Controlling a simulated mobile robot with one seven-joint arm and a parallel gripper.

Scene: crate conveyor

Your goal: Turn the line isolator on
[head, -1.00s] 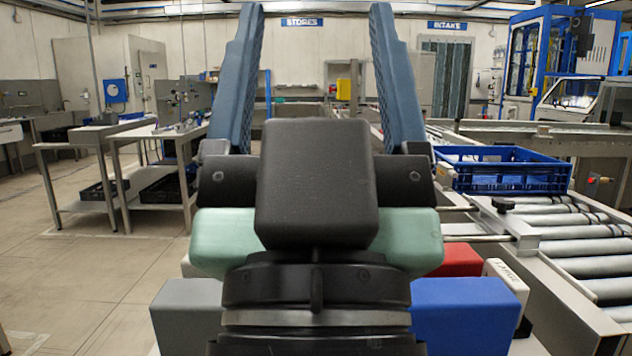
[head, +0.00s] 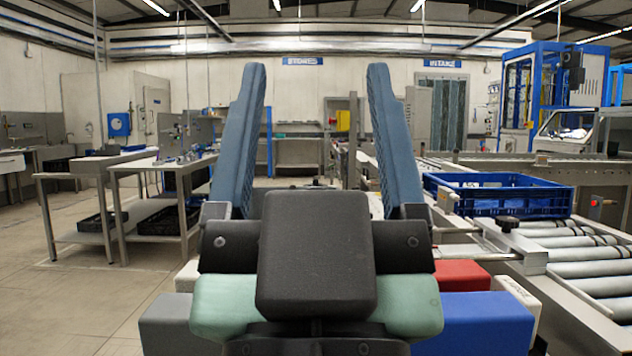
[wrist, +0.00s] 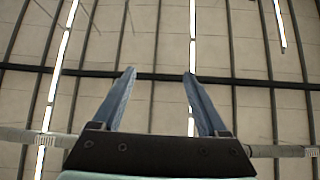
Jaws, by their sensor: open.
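My gripper (head: 316,72) stands upright in the middle of the head view, with its two blue fingers wide apart and nothing between them. In the wrist view my gripper (wrist: 160,75) points up at the ceiling, its fingers apart and empty. I cannot clearly make out the line isolator. A small red knob on a grey box (head: 597,203) shows at the right edge of the head view, beyond the conveyor, well away from my gripper. A blue wall unit (head: 119,124) with a round front is far left. I cannot tell whether either is the isolator.
A blue crate (head: 500,207) sits on the roller conveyor (head: 590,262) at right. Metal workbenches (head: 160,165) with dark crates below stand at left. A blue-framed machine (head: 545,95) is at back right. Open floor (head: 80,300) lies at front left.

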